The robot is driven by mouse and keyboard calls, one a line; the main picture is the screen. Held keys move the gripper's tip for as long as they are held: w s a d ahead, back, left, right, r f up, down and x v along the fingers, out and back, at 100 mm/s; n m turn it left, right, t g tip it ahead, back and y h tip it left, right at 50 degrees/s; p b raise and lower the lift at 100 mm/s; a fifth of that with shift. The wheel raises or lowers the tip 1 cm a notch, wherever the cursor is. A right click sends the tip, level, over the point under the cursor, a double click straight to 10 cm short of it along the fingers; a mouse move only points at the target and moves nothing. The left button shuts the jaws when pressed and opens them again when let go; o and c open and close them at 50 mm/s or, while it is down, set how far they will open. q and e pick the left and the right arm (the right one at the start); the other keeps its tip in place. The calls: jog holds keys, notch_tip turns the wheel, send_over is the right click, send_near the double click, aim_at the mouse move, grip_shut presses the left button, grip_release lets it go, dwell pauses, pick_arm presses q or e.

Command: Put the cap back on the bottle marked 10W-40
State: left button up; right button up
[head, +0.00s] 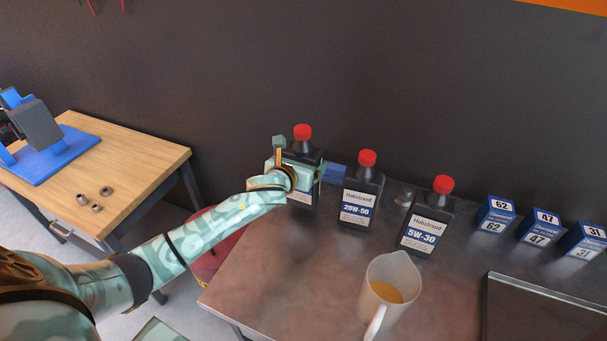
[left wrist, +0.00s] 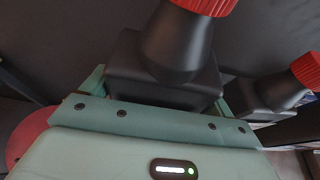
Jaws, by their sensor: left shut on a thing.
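A black oil bottle (head: 304,200) stands upright at the left end of the row, with a red cap (head: 303,131) on its neck. My left gripper (head: 299,176) is shut around its body and hides most of its label, so I cannot read the grade. In the left wrist view the bottle's dark shoulder and neck (left wrist: 178,45) rise above the gripper, with the red cap (left wrist: 208,4) on top. The bottles marked 20W-50 (head: 360,198) and 5W-30 (head: 427,225) stand to its right, each wearing a red cap. My right gripper is out of view.
A jug (head: 402,268) with amber liquid stands in front of the bottles. Blue boxes marked 62 (head: 494,216), 47 (head: 539,229) and 31 (head: 583,242) line the back right. A dark tray (head: 490,290) lies at the front right. The bench's left front is clear.

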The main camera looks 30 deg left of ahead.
pick_arm(q)
jog(key=shift+r, duration=0.15)
jog(key=f, duration=0.1)
jog(key=f+b, duration=0.1)
jog(key=f, duration=0.1)
jog(key=shift+w+f, duration=0.3)
jog(key=shift+f, duration=0.05)
jog(key=o, duration=1.7)
jog(key=shift+s+f, duration=0.1)
jog(key=shift+f, duration=0.05)
jog(key=p+v, duration=0.2)
jog(key=v, duration=1)
jog(key=shift+p, duration=0.3)
